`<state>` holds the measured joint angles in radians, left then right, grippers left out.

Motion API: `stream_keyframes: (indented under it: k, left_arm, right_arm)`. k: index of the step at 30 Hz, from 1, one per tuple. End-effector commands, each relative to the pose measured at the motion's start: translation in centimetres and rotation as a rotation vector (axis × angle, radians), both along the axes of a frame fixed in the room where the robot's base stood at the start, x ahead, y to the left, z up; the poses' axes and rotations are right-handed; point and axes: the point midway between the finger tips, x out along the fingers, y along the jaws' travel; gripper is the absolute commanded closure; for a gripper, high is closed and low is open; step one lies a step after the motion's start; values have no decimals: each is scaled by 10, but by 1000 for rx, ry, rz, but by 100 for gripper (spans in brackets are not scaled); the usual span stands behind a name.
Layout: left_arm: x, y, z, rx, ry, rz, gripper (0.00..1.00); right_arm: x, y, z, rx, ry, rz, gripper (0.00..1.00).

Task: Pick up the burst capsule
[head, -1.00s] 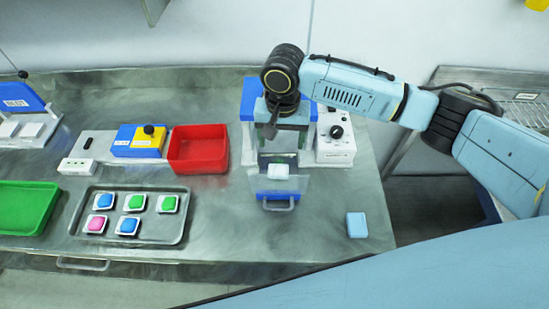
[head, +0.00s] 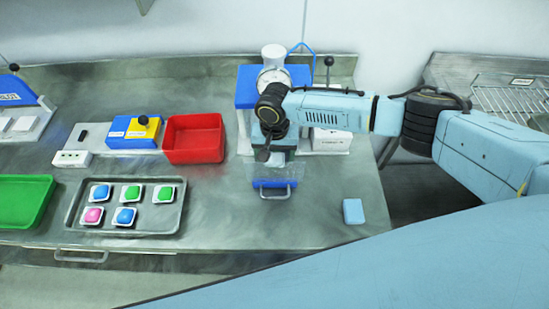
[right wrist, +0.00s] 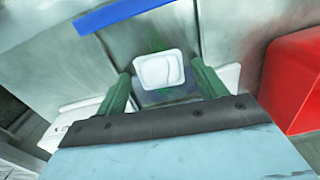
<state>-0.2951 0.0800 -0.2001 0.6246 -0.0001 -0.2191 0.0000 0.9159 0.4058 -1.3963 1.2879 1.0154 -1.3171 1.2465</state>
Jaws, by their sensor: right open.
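The burst capsule (right wrist: 158,70) is a white square cup with a dark curved line across its face. It shows in the right wrist view, between and beyond my two green fingers. It lies on a greenish, see-through-looking surface at the dosing machine (head: 247,88). My right gripper (head: 270,152) hangs over the front of the machine, pointing down. It is open and empty, with a gap between each finger and the capsule. In the head view my gripper hides most or all of the capsule. My left gripper is not in view.
A red bin (head: 194,139) stands just left of the machine. A metal tray (head: 165,222) holds several coloured capsules, with a green tray (head: 22,203) further left. A blue bar with a handle (head: 275,184) sits in front. A light blue block (head: 353,211) lies at the right.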

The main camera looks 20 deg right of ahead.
Motion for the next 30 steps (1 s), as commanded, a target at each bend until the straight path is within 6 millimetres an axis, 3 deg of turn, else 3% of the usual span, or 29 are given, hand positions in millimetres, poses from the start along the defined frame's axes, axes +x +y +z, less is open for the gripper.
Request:
stream_keyframes:
  k: [6, 17, 30]
  left_arm:
    - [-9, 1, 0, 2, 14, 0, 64]
    - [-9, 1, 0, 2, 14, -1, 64]
    - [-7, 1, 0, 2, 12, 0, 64]
  right_arm:
    - [0, 0, 0, 1, 0, 1, 30]
    - [0, 0, 0, 0, 0, 0, 77]
    - [0, 0, 2, 1, 0, 0, 79]
